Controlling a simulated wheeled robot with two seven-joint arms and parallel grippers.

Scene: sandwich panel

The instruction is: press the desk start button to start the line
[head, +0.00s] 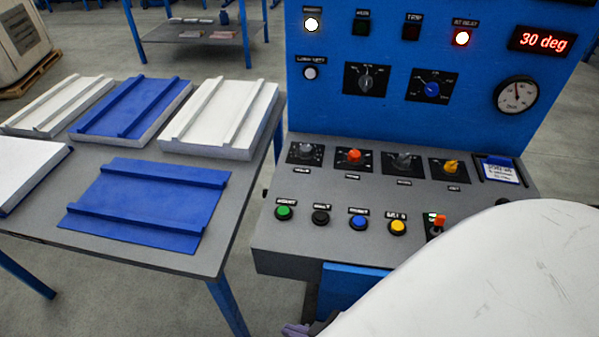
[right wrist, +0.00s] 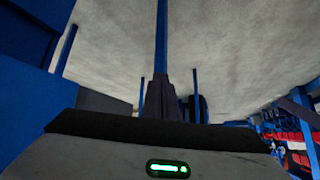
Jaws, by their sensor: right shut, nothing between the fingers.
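The control desk (head: 300,250) has a row of round buttons along its front: a green button (head: 284,212) at the left end, then a black button (head: 320,217), a blue button (head: 358,222) and a yellow button (head: 397,227). Their labels are too blurred to read surely. My right gripper (head: 297,329) barely shows at the bottom edge of the head view, in front of and below the desk, apart from the buttons. In the right wrist view its dark fingers (right wrist: 163,98) are shut and empty. My left gripper is in neither view.
A blue upright panel (head: 410,35) carries lamps, a gauge (head: 516,95) and a display (head: 542,41) reading 30 deg. A table (head: 120,259) with blue and white panels stands left. My white arm covers the lower right.

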